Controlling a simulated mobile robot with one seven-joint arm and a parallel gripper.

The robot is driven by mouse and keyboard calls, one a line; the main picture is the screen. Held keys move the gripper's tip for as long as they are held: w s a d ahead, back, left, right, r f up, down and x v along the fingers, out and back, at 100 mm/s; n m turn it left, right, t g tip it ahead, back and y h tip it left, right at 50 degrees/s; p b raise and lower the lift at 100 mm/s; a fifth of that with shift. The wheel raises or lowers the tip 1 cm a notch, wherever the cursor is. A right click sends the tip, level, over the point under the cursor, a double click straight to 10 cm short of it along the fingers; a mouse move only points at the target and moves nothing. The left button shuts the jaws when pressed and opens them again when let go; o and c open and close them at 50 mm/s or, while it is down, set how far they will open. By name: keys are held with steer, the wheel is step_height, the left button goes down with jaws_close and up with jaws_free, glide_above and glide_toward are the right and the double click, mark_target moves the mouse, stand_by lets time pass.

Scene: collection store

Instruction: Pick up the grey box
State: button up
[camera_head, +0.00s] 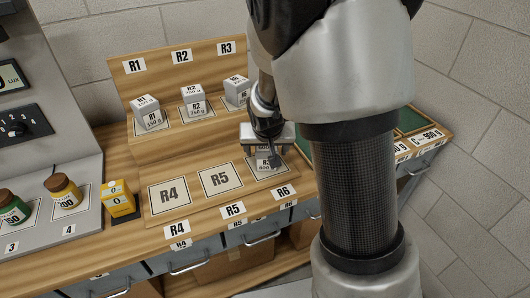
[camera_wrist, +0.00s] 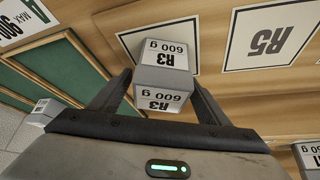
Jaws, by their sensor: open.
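The grey box labelled R3, 600 g (camera_wrist: 160,88), stands on a white-bordered pad (camera_wrist: 185,25) of the wooden rack. In the head view this box (camera_head: 265,163) is at the lower right spot above the R6 label, partly hidden under my gripper (camera_head: 267,142). In the wrist view my gripper (camera_wrist: 163,85) is open, with one finger on each side of the box. I cannot tell whether the fingers touch it. Three other grey boxes stand on the upper step: one labelled R1 (camera_head: 147,112), one labelled R2 (camera_head: 194,102) and one at the R3 spot (camera_head: 237,90).
The R4 pad (camera_head: 170,193) and R5 pad (camera_head: 220,180) are empty. A yellow box (camera_head: 118,199) and two jars, one yellow-labelled (camera_head: 65,192) and one green (camera_head: 13,207), stand at left. A green-lined tray (camera_wrist: 55,72) lies beyond the rack. My arm hides much of the right side.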

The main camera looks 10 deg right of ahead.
steer(key=shift+w+f, duration=0.15)
steer(key=shift+f, duration=0.1)
steer(key=c, duration=1.6)
steer(key=shift+r, duration=0.1)
steer(key=shift+c, duration=0.2)
